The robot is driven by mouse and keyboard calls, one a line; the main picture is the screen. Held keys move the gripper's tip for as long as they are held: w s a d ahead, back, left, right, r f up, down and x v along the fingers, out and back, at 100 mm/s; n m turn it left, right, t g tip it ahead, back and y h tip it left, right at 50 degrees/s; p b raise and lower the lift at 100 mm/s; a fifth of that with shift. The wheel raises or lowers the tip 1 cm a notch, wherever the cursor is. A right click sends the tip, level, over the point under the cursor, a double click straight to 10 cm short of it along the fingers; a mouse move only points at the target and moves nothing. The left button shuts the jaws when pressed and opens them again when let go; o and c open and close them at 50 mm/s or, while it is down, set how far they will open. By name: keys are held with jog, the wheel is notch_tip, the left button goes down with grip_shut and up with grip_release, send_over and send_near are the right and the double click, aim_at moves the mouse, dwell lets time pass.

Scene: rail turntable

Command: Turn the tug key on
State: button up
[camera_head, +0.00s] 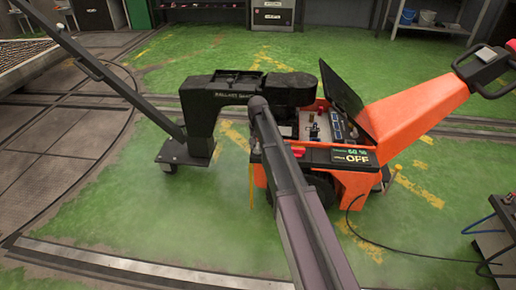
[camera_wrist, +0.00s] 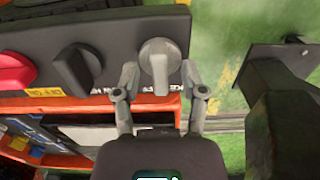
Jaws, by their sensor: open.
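The orange tug (camera_head: 415,115) stands on the green floor, with a display (camera_head: 355,156) that reads 60 % and OFF. In the wrist view, a dark panel (camera_wrist: 110,35) carries a light grey knob (camera_wrist: 159,52), which looks like the key. Its grip bar points down the picture, toward my gripper. My gripper (camera_wrist: 159,75) is open, with one finger on each side of the grip bar and visible gaps beside it. I cannot tell how deep the fingertips reach around it. In the head view my arm crosses in front of the tug, and the gripper is not clearly seen.
A black knob (camera_wrist: 76,68) and a red button (camera_wrist: 14,70) sit left of the grey knob. The tug's black lid (camera_head: 344,97) is raised beside open electronics. A black coupling arm (camera_head: 205,105) extends left. A cable (camera_head: 400,253) runs along the floor at right.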

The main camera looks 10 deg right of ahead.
dwell(0.3)
grip_shut()
jog(key=shift+m, duration=0.5)
jog(key=m, duration=0.2)
jog(key=shift+m, duration=0.4)
jog(key=m, duration=0.4)
jog(key=shift+m, duration=0.3)
jog(key=m, duration=0.9)
jog(key=shift+m, duration=0.3)
